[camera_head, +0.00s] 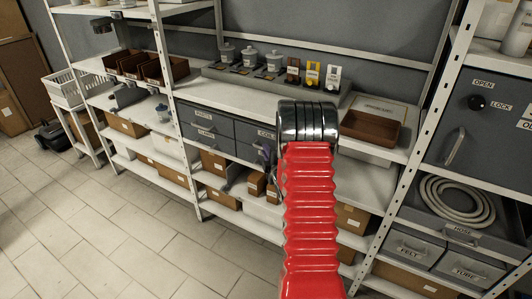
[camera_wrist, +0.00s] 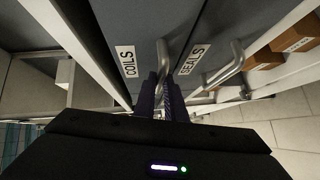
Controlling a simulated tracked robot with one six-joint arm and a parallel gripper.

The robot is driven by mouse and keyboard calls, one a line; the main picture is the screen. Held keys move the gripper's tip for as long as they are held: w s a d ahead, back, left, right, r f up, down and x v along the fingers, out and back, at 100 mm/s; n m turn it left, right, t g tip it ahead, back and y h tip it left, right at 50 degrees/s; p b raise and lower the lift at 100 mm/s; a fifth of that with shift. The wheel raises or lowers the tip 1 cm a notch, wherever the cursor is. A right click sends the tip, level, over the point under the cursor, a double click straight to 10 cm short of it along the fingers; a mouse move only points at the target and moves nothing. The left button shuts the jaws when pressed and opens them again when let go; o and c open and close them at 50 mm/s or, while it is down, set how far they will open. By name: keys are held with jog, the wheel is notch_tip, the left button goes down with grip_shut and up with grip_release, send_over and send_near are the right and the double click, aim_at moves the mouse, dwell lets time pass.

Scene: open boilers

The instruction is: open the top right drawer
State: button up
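The grey drawer block shows in the head view under the middle shelf. Its top right drawer, labelled COILS (camera_head: 256,131), is partly hidden by my red arm. In the wrist view the COILS drawer (camera_wrist: 140,25) is on the left, with its metal handle (camera_wrist: 162,50) straight ahead of my gripper (camera_wrist: 162,95). The two dark purple fingers are close together, at the handle's near end. The handle seems to run between them, but I cannot tell if they press on it. The drawer front looks flush with its neighbours. The SEALS drawer (camera_wrist: 212,35) and its handle (camera_wrist: 228,65) lie to the right.
Above the drawers, the shelf holds a grey rack (camera_head: 270,82) with several lidded pots and small items. A brown tray (camera_head: 370,126) stands right of my arm. Boxes (camera_head: 212,163) fill the shelves below. The tiled floor (camera_head: 90,220) is clear at left.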

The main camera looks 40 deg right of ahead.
jog(key=shift+f, duration=0.1)
grip_shut()
